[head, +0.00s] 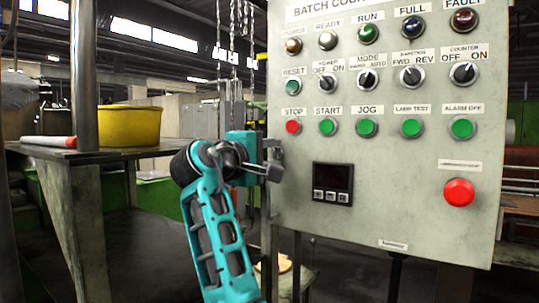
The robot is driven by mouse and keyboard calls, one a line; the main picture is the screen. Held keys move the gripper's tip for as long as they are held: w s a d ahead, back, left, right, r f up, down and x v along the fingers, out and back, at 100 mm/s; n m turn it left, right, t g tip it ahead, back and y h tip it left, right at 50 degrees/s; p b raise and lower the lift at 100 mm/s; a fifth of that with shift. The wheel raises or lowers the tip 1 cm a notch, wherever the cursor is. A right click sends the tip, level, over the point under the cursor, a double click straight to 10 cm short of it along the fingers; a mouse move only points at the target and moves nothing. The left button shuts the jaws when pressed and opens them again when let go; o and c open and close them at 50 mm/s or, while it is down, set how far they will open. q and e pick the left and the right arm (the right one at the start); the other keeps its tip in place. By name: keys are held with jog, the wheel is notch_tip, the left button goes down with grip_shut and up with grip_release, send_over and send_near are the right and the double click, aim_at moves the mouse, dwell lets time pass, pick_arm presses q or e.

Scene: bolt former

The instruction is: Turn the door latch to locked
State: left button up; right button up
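The grey control panel door (400,215), headed "BATCH COU…", fills the right half of the head view. My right gripper (270,168), on a teal arm, is at the door's left edge, below and left of the START and STOP buttons. Small grey metal parts at that edge overlap with the gripper's fingers. I take the door latch to be among them, but I cannot make out its handle or which way it is turned. I cannot tell whether the fingers touch or grip it. My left gripper is not in view.
The panel carries lamps, selector knobs, green buttons, a dark display (333,178) and a large red button (459,193). A yellow tub (128,125) stands on a dark table (30,149) at the left. Chains (234,30) hang behind the panel's upper left.

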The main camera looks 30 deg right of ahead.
jog(key=shift+o, duration=1.2)
jog(key=shift+a, duration=0.1)
jog(key=b+v, duration=0.1)
jog(key=v, duration=1.1)
jog(key=shift+s+a+b, duration=0.2)
jog(key=shift+a+b, duration=0.15)
jog(key=shift+b, duration=0.05)
jog(key=shift+f, duration=0.1)
